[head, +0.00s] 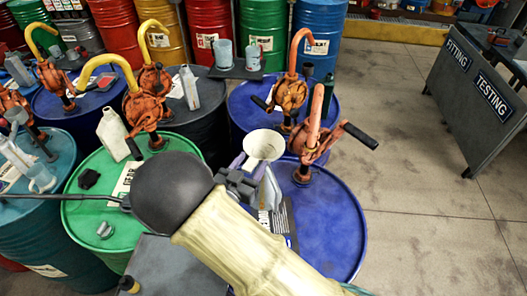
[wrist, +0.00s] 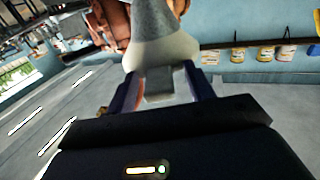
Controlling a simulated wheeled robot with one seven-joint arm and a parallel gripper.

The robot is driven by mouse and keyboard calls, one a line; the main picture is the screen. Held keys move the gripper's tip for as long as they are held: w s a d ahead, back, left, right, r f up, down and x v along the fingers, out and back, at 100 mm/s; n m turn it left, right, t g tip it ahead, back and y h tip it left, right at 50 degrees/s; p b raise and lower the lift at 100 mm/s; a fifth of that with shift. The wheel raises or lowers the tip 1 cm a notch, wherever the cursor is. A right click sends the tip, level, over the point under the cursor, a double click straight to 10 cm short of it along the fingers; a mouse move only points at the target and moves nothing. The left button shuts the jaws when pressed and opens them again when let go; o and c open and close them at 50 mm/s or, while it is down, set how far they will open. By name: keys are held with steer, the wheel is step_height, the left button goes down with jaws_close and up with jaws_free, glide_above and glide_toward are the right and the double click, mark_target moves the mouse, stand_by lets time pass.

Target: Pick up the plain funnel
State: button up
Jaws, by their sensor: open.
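The plain funnel (head: 264,146) is cream-coloured, with its wide mouth facing up in the head view. It is over the near blue drum (head: 335,225), and a pale grey container (head: 268,190) shows just below it. My gripper (head: 246,165) is right beside the funnel, partly hidden by my own arm. In the wrist view my gripper (wrist: 163,88) has its fingers apart, with the pale funnel (wrist: 165,50) just beyond and between the tips. I cannot tell whether the fingers touch it. The lower part of the funnel is hidden in the head view.
An orange pump (head: 313,135) with a black handle rises close to the right of the funnel. A second orange pump (head: 290,92) stands behind. A green drum (head: 85,212) with a white jug (head: 113,135) is at left. Open floor (head: 430,170) lies right.

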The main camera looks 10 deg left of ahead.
stand_by(0.3)
steer(key=c, duration=1.1)
steer(key=shift+r+b, duration=1.25)
steer(key=shift+r, duration=3.8)
